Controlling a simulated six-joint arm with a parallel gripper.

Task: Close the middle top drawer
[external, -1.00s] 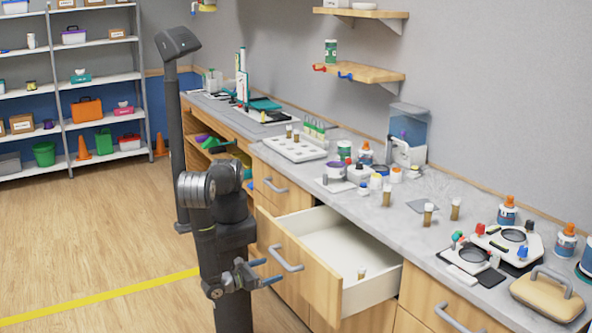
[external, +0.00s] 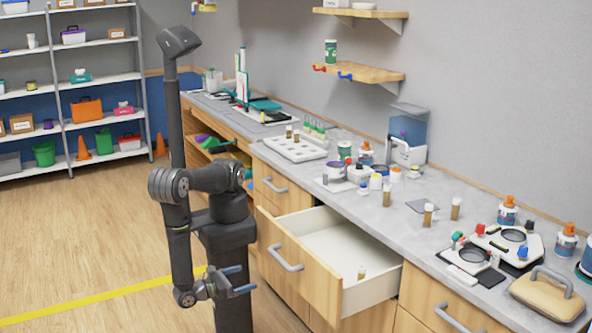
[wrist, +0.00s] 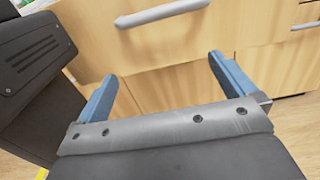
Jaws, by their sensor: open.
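The middle top drawer (external: 310,262) is pulled out from the counter, with a light wood front, a grey bar handle and a white inside. A small brown vial (external: 361,273) stands in it. My gripper (external: 245,279) is open and empty, in front of and to the left of the drawer front, apart from it. In the wrist view, my gripper's blue fingers (wrist: 160,80) are spread wide below a grey handle (wrist: 162,13) on a wood front. Nothing is between the fingers.
The closed drawer (external: 272,185) to the left and another drawer front (external: 440,312) to the right flank the open one. The grey countertop (external: 400,215) holds vials, bottles and a tan case (external: 547,297).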

